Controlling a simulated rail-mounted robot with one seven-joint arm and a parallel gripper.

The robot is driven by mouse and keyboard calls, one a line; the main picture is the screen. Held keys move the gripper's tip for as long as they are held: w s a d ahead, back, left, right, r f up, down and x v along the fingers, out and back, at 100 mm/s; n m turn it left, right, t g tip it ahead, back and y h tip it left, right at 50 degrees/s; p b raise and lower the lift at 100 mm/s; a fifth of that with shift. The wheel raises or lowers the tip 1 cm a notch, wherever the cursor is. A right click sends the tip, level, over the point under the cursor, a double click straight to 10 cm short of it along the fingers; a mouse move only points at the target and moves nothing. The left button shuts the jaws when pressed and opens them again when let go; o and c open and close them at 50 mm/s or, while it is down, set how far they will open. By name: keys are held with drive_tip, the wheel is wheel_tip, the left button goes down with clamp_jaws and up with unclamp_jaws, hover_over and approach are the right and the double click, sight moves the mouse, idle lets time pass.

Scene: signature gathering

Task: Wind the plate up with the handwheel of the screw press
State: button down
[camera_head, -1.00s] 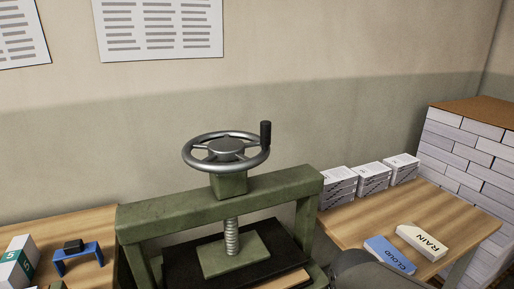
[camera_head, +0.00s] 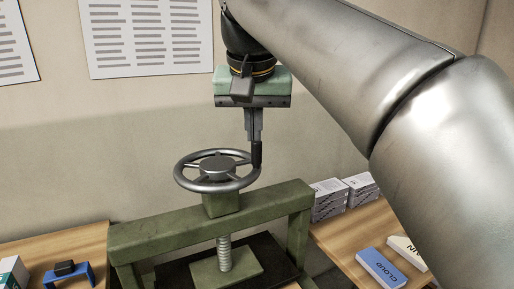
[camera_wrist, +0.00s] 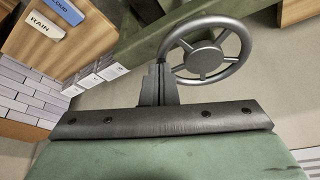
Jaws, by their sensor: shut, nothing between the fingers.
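The grey handwheel (camera_head: 217,170) sits on top of the green screw press (camera_head: 150,232). Its dark upright handle (camera_head: 257,156) stands at the right side of the rim. The threaded screw (camera_head: 224,254) runs down to the green plate (camera_head: 228,271), low in the frame. My gripper (camera_head: 254,138) points down with its fingers shut, their tips at the top of the handle; whether they touch it I cannot tell. In the wrist view the shut fingers (camera_wrist: 158,68) are beside the wheel rim (camera_wrist: 205,50), and the handle is hidden there.
A wooden table on the right (camera_head: 340,232) holds stacked papers (camera_head: 328,200), a blue CLOUD block (camera_head: 381,268) and a white RAIN block (camera_head: 405,249). A table on the left holds a small blue stand (camera_head: 68,275). My arm covers the upper right.

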approach(255, 171)
wheel_tip(255, 171, down, 4)
drive_tip(key=s, duration=0.2)
drive_tip(key=shift+w+d+f, duration=0.1)
drive_tip(key=shift+w+f, duration=0.05)
drive_tip(key=shift+w, duration=0.8)
drive_tip(key=shift+w+d+f, duration=0.1)
drive_tip(key=shift+w+f, duration=0.1)
drive_tip(key=shift+w, duration=0.75)
drive_tip(key=shift+a+p, duration=0.1)
drive_tip(key=shift+p, duration=0.25)
